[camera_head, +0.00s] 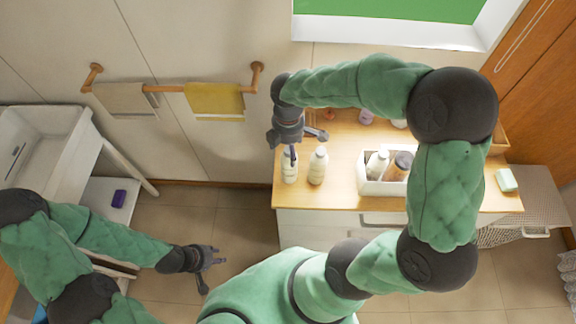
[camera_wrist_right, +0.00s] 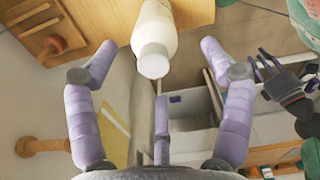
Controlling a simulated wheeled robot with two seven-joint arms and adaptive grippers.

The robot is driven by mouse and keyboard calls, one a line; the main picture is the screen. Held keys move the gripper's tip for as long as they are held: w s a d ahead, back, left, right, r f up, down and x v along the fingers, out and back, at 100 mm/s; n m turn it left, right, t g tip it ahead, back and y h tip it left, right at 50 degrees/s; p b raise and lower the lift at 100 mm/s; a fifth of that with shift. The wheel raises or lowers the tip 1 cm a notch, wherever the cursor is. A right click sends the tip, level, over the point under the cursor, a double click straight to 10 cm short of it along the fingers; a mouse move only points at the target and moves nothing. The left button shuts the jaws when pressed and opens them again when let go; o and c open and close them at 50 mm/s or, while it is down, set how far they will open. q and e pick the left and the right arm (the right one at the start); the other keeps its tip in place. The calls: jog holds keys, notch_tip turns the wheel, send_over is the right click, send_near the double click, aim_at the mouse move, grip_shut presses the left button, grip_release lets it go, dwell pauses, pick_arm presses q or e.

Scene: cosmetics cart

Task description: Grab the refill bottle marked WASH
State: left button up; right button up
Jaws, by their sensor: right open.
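Two cream-white bottles stand upright at the left end of the wooden cart top: a left bottle (camera_head: 290,168) and a right bottle (camera_head: 318,167). I cannot read a WASH mark on either. My right gripper (camera_head: 297,147) is open just above and behind the left bottle, overlapping its top in the head view. In the right wrist view, a white-capped bottle (camera_wrist_right: 155,40) shows between the spread purple fingers of that gripper (camera_wrist_right: 160,95), not gripped. My left gripper (camera_head: 207,266) is open and empty over the floor, left of the cart.
The cart top (camera_head: 340,135) also bears a white caddy (camera_head: 372,186) with a white bottle and a brown-dark one, and a pale green-white block (camera_head: 507,180). Small items stand behind, partly under my right arm. A towel rail (camera_head: 172,88) is on the wall.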

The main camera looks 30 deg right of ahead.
aim_at(288, 156)
jog(key=shift+w+d+f+b, duration=0.15)
jog(key=shift+f+b, duration=0.1)
jog(key=shift+f, duration=1.1)
jog(key=shift+w+d+f+b, duration=0.1)
jog(key=shift+f+b, duration=0.15)
jog(key=shift+f, duration=1.05)
jog(key=shift+a, duration=0.1)
grip_shut()
jog(key=shift+r, duration=0.15)
